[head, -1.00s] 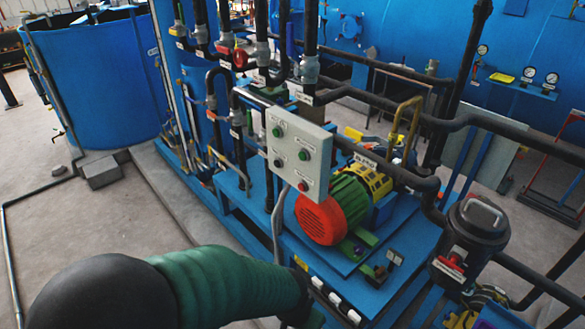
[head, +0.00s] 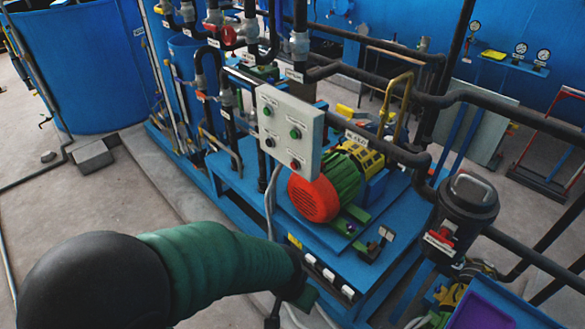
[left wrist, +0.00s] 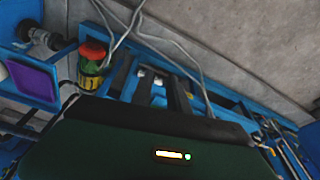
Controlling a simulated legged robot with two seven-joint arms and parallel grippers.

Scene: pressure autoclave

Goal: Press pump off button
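The grey-white control panel (head: 290,130) stands upright on the pump skid in the middle of the head view. Its face carries a green button (head: 295,133) at upper right, a dark-looking button (head: 296,164) at lower right and two small buttons at left. The labels are too small to read. My left gripper (head: 287,311) is low in front of the skid, below and apart from the panel, partly cut off by the bottom edge. Its green body fills the bottom of the left wrist view, where the finger opening is unclear. My right gripper is not in view.
The red, green and yellow pump motor (head: 328,188) sits behind the panel, also seen in the left wrist view (left wrist: 92,65). Black pipes (head: 400,95) run behind and right of it. A black canister (head: 468,210) and a purple tray (head: 495,310) stand at right.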

